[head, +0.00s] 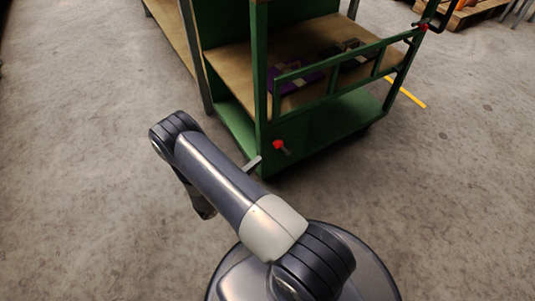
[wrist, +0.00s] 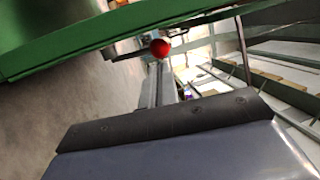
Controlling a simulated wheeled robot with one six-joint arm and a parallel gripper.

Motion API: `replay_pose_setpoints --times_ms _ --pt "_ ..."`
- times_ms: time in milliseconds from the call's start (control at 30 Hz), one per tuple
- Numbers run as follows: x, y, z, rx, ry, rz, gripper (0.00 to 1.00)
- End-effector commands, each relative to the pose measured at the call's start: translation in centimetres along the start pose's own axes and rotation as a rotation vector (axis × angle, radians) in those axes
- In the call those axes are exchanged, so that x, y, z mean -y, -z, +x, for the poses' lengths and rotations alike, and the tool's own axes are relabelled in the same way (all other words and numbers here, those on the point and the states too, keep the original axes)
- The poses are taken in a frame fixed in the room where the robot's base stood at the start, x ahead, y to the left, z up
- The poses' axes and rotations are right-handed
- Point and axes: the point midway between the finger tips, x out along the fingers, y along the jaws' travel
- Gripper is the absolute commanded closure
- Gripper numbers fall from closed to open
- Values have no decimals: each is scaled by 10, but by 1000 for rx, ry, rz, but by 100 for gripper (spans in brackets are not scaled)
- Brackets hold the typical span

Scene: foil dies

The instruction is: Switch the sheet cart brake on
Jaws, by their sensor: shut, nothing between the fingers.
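The green sheet cart (head: 262,80) stands ahead of me in the head view. A red knob (head: 278,144) on a short dark lever sits low by its near corner post. In the wrist view the red knob (wrist: 160,47) is just beyond my fingertips, below a green cart beam (wrist: 110,25). My gripper (head: 259,159) shows as a grey tip past my arm, a little left of the knob. Its fingers (wrist: 160,68) are shut and empty, pointing at the knob. Whether they touch it, I cannot tell. My arm hides the rest of the gripper in the head view.
The cart's wooden deck (head: 230,58) holds purple and dark items (head: 300,80) behind a green side rail. Another red knob (head: 422,27) is at the cart's far right corner. A yellow floor line (head: 412,98) lies beyond. Concrete floor (head: 430,200) is clear to the right.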

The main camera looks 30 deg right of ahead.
Motion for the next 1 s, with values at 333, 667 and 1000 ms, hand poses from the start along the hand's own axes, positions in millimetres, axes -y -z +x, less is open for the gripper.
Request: replay_pose_setpoints --times_ms 333,667,1000 --pt "-2 0 50 -2 -1 1 100" --pt "0 0 58 1 -1 1 100" --pt "4 0 60 0 -17 4 100"
